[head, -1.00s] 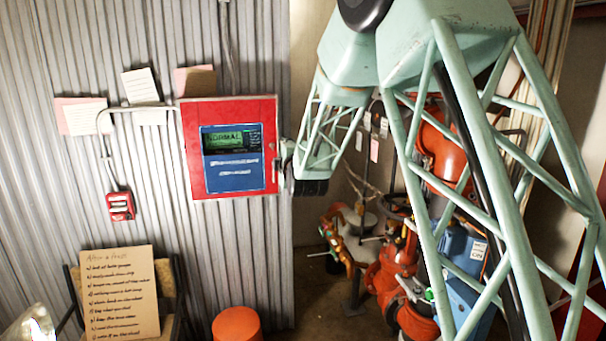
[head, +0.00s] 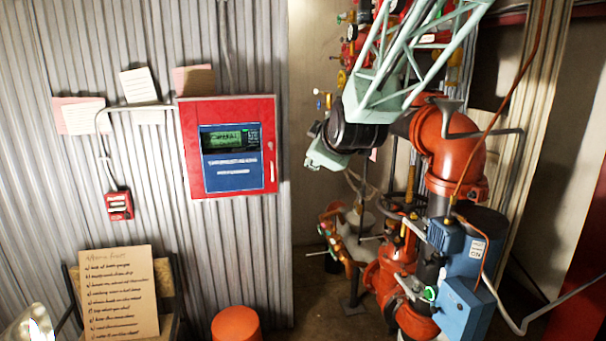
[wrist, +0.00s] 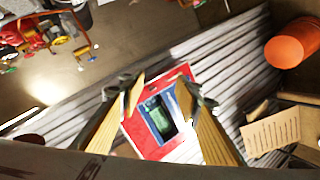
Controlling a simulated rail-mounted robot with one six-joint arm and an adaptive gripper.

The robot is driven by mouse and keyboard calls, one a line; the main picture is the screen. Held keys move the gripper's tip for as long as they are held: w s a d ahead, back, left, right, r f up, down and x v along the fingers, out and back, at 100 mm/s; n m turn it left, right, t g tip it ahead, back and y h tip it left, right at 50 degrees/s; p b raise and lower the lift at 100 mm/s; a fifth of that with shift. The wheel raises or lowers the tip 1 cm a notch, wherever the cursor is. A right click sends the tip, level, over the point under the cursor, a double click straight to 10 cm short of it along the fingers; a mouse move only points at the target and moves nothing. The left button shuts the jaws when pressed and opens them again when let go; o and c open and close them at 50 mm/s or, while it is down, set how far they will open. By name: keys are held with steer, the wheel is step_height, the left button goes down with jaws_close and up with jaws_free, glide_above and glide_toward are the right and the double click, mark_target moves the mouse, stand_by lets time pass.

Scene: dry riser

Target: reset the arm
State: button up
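My arm's pale green lattice link reaches down from the top right in the head view. Its dark wrist joint and pale end part hang right of the red panel, in front of the pipework. My gripper (wrist: 158,88) shows in the wrist view with its two ribbed yellowish fingers apart and nothing between them. Beyond the fingers is the red alarm panel (wrist: 143,143), well away from them. In the head view the panel (head: 186,150) is on the corrugated wall, with a blue face and a lit green display (head: 223,142); its text is too small to read surely.
A red pull station (head: 119,206) is on the wall left of the panel. A handwritten board (head: 122,295) stands on a chair, near an orange stool (head: 237,325). Orange pipes (head: 455,150) and a blue motor unit (head: 470,300) fill the right side, close to my arm.

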steer(key=s+d+f+m+g, duration=0.2)
steer(key=s+d+m+g, duration=0.1)
steer(key=s, duration=1.7)
steer(key=s+d+f+m+g+h, duration=0.1)
steer(key=s+d+m, duration=0.5)
steer(key=s, duration=1.3)
steer(key=s+d+f+m+g+h, duration=0.1)
steer(key=s+d+f+m+g, duration=0.3)
steer(key=s, duration=1.6)
steer(key=d, duration=0.4)
steer(key=shift+s+m+g, duration=0.35)
steer(key=shift+m+g, duration=0.05)
